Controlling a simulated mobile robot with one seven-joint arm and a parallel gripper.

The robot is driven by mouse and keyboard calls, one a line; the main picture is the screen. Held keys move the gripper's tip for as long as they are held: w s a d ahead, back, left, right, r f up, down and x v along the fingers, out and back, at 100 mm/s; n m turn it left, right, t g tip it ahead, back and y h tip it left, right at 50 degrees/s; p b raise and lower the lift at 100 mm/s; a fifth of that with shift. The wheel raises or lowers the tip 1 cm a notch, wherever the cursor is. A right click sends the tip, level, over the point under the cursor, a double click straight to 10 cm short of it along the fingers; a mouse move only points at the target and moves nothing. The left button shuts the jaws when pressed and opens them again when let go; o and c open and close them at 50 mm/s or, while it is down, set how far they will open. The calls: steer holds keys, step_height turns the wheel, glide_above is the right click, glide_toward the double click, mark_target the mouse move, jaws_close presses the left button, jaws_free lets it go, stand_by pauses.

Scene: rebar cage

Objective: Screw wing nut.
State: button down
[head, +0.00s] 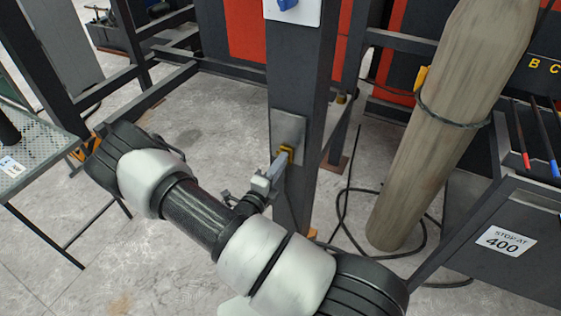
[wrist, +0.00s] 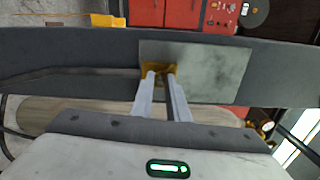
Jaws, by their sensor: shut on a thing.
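The yellow wing nut (head: 288,151) sits at the lower part of a grey metal plate (head: 289,128) on the dark upright post (head: 298,75). My gripper (head: 281,160) reaches it from the lower left, with its fingertips at the nut. In the wrist view my gripper (wrist: 161,77) has its two pale fingers shut on the wing nut (wrist: 149,69), in front of the plate (wrist: 215,70). The fingers hide much of the nut and any stud behind it.
A grey-brown cylinder (head: 430,130) with a dark band leans right of the post. A perforated table (head: 35,160) is at the left. Dark cables (head: 345,205) lie on the floor.

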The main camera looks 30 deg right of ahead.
steer(key=shift+w+a+m+p, duration=0.1)
steer(key=shift+m+p, duration=0.45)
steer(key=shift+m, duration=6.7)
steer(key=shift+w+a+m+p, duration=0.1)
steer(key=shift+m+p, duration=0.4)
steer(key=shift+m, duration=6.75)
steer(key=shift+d, duration=0.1)
steer(key=shift+s, duration=0.1)
steer(key=c, duration=1.7)
jaws_free()
